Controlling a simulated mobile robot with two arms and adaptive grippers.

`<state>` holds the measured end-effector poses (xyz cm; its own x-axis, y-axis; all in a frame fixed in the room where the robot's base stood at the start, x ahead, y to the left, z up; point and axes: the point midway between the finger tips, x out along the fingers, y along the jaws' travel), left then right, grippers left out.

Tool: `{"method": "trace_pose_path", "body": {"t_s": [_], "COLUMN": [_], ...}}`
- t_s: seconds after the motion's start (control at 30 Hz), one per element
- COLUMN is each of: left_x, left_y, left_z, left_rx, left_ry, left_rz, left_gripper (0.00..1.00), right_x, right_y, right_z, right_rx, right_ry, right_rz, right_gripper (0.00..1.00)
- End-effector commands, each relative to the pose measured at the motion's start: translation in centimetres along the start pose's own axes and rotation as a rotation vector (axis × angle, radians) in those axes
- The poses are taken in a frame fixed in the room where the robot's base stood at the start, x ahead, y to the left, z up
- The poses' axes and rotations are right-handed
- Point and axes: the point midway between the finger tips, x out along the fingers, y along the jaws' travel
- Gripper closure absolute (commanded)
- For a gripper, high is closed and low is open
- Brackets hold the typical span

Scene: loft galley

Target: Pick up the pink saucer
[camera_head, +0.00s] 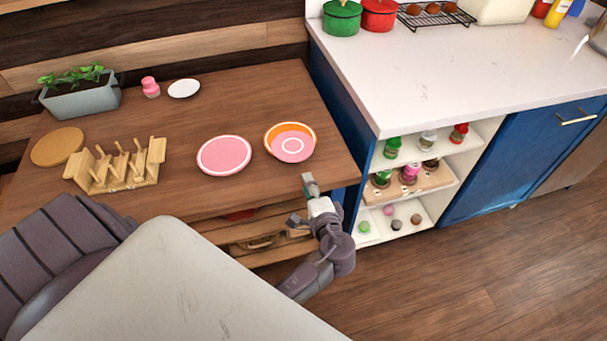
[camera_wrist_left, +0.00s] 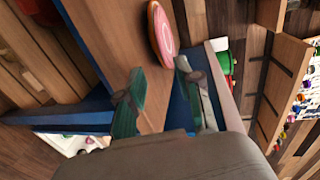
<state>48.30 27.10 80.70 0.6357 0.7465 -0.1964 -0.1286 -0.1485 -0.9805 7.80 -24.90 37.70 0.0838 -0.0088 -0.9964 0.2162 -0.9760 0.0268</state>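A pink round dish with a pale ring (camera_head: 293,147) lies on an orange dish (camera_head: 277,131) near the right end of the wooden table. A larger pink plate with a pale rim (camera_head: 222,156) lies just left of it. I cannot tell for sure which is the saucer. My left gripper (camera_head: 308,184) is just in front of the orange dish, near the table's front edge, apart from it. In the left wrist view its two green-tipped fingers (camera_wrist_left: 158,88) are spread with nothing between them, and the pink dish (camera_wrist_left: 164,33) shows beyond them. My right gripper is not in view.
On the table (camera_head: 205,105) are a wooden rack (camera_head: 117,168), a round board (camera_head: 57,147), a planter (camera_head: 82,98), a pink item (camera_head: 150,87) and a white saucer (camera_head: 184,88). A blue cabinet with a white counter (camera_head: 430,75) and open shelves stands right of the table.

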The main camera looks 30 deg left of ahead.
Motion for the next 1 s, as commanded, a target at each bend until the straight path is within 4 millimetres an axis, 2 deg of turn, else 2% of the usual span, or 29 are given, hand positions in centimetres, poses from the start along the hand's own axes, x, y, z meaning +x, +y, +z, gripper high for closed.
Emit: {"method": "trace_pose_path", "body": {"t_s": [0.17,0.33,0.7,1.0], "left_x": [1.6,4.0,8.8,9.9], "left_y": [0.0,0.0,0.0,-0.1], "left_z": [0.0,0.0,-0.1,-0.1], "left_rx": [0.003,0.001,-0.001,-0.001], "left_ry": [0.0,0.0,0.0,0.001], "left_rz": [-0.004,-0.004,-0.003,-0.002], "left_gripper": [0.65,0.65,0.65,0.65], "right_x": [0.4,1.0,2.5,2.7], "right_y": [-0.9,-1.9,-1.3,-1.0], "right_z": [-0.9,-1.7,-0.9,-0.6], "right_rx": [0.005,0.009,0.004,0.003], "right_ry": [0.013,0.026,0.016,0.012], "right_rz": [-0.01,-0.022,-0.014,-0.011], "right_gripper": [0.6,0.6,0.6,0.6]}}
